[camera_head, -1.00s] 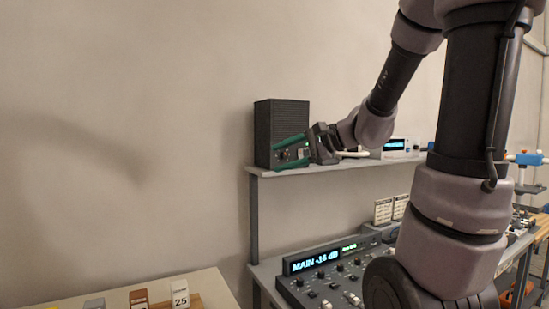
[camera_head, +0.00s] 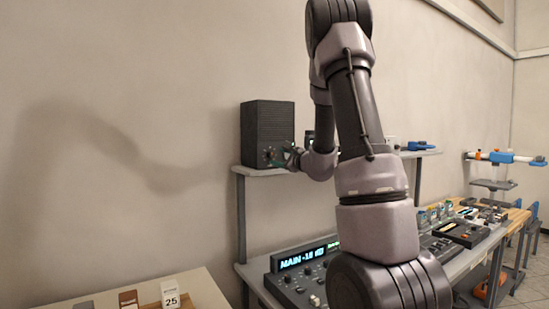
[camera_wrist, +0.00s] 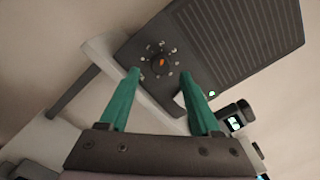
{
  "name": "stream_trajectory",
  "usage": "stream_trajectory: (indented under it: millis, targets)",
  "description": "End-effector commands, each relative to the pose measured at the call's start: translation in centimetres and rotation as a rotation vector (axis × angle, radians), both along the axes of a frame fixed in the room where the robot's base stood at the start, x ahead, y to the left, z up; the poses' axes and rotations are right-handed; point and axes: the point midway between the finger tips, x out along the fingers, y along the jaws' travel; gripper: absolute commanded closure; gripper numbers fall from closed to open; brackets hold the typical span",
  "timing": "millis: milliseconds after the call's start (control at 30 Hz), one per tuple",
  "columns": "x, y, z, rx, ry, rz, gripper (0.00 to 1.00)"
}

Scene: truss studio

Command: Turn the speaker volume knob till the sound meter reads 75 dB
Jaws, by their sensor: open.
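The black speaker (camera_head: 267,125) stands on the left end of a grey shelf, and its ribbed front fills the upper right of the wrist view (camera_wrist: 240,40). Its round dark volume knob (camera_wrist: 160,62) has an orange mark and pale dial marks around it. My gripper (camera_wrist: 161,75) is open, with green fingers apart on either side below the knob; contact cannot be told. In the head view my gripper (camera_head: 293,157) is small and mostly hidden at the speaker's lower right. A small device with a lit screen (camera_wrist: 235,122), possibly the sound meter, stands beside the speaker; its reading is illegible.
The grey shelf (camera_head: 262,172) runs under the speaker. Below it is a mixing console (camera_head: 300,285) with a lit "MAIN" dB display (camera_head: 303,257). A table at lower left holds a white card marked 25 (camera_head: 170,294). Wall space left of the speaker is clear.

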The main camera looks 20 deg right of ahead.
Motion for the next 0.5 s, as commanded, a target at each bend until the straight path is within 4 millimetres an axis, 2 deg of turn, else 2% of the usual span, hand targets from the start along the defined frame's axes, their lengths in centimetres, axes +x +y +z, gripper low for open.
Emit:
stream_trajectory:
  millis: [100,200,500]
  targets:
    - [1.8,0.4,0.0,-0.001,0.001,0.002,0.36]
    - [2.8,0.6,0.0,0.000,0.001,0.001,0.36]
    - [3.4,0.7,0.0,0.000,0.001,0.001,0.36]
